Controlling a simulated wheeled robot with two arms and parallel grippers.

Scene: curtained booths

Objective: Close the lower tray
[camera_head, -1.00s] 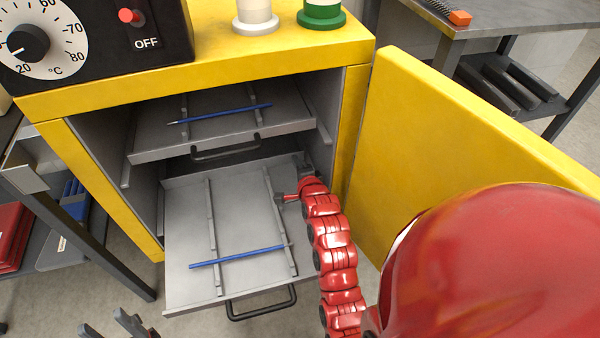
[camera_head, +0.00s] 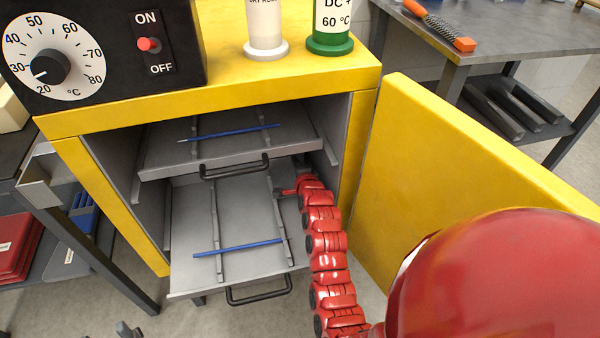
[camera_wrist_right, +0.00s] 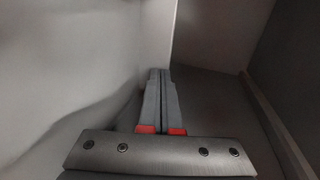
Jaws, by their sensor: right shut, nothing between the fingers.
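The lower tray (camera_head: 184,262) is a grey shelf partly out of the yellow oven cabinet (camera_head: 110,118). It has a dark bar handle (camera_head: 259,291) at its front. A blue rod (camera_head: 238,248) lies across it. Its back end is hidden under the upper tray. My right arm reaches along the tray's right side into the cabinet. My right gripper (camera_head: 303,163) is near the inner right wall, partly hidden in the head view. In the right wrist view, its dark fingers (camera_wrist_right: 161,100) are together and empty, close to grey surfaces. Only a tip of my left gripper (camera_head: 126,330) shows.
The upper tray (camera_head: 160,168) sits just above, with its handle (camera_head: 236,167) and another blue rod (camera_head: 228,132). The open yellow door (camera_head: 440,160) stands right of my arm. A dark side table (camera_head: 70,210) is at the left. A grey workbench (camera_head: 500,30) is at the back right.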

